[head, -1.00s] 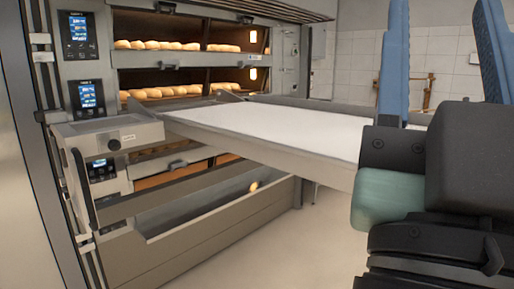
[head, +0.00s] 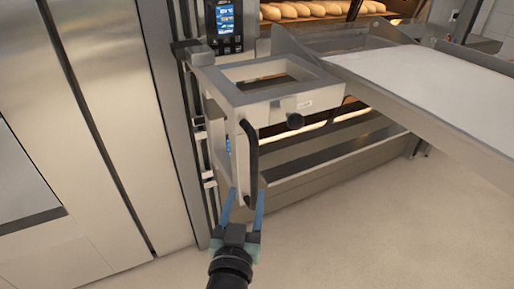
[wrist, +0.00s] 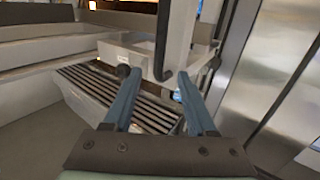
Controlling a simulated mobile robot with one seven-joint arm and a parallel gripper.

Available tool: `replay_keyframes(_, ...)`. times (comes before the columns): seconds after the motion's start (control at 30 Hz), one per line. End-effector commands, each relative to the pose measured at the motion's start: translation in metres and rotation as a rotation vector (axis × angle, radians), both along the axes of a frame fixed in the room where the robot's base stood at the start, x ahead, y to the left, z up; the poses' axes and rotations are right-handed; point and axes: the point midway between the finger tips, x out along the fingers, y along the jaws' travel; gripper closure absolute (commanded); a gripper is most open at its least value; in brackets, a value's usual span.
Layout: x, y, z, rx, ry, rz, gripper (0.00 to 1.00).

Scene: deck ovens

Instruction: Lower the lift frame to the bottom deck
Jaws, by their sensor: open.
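The grey lift frame (head: 230,92) is mounted on the vertical rail at the oven's left post, level with a lower oven deck. A black vertical bar handle (head: 251,160) hangs on its near side, with a round black knob (head: 295,121) to its right. My gripper (head: 246,190) is open at the handle's lower end, its blue fingers pointing up. In the wrist view the handle (wrist: 162,40) shows just beyond and between the open fingertips (wrist: 158,73). I cannot tell whether they touch it.
A white-topped loading table (head: 440,85) extends right from the frame. Bread loaves (head: 315,10) lie in a lit deck behind. A control panel (head: 225,22) is above the frame. Steel doors (head: 110,110) stand left. The floor (head: 350,235) in front is clear.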

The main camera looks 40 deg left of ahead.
Motion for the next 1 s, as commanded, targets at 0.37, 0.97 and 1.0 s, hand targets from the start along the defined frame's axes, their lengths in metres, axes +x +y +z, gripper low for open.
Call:
replay_keyframes(0.37, 0.046, 0.03, 0.002, -0.004, -0.005, 0.002, 0.43)
replay_keyframes(0.97, 0.104, 0.069, 0.0, 0.0, -0.002, -0.001, 0.43)
replay_keyframes(1.0, 0.105, 0.069, 0.0, 0.0, -0.002, -0.001, 0.43)
